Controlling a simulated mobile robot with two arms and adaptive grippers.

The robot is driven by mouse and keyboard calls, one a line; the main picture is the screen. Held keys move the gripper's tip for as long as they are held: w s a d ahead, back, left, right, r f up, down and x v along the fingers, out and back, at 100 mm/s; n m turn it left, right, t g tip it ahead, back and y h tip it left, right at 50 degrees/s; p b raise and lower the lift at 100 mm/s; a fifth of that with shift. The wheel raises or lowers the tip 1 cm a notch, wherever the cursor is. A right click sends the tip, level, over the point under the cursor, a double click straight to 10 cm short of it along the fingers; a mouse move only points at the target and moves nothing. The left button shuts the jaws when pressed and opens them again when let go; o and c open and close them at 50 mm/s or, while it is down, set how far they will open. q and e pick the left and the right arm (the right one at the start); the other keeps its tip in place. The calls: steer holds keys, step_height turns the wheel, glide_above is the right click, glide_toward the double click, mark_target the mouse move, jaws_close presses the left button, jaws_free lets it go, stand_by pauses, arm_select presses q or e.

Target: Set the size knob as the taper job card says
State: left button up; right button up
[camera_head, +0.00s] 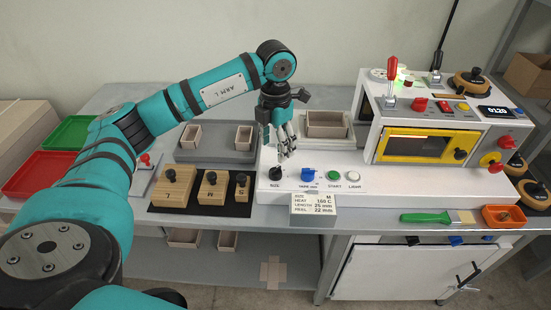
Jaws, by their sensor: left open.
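The black size knob (275,174) sits at the left end of the white machine's sloped front panel, above a label reading SIZE. The job card (313,205) hangs at the panel's front edge. Its top line reads SIZE M, with lines for heat, length and another setting below. The knob's pointer setting is too small to tell. My left gripper (287,148) points down, open and empty, just above and slightly right of the knob. I cannot tell whether a finger touches it. My right gripper is out of view.
Right of the knob are a blue knob (308,174), a green button (334,175) and a white button (353,176). Wooden blocks (212,188) marked L, M and S stand on a black mat to the left. A green-handled scraper (427,217) lies at front right.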

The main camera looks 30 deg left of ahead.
arm_select(q)
steer(key=shift+r, duration=1.5)
steer(key=shift+d, duration=0.1)
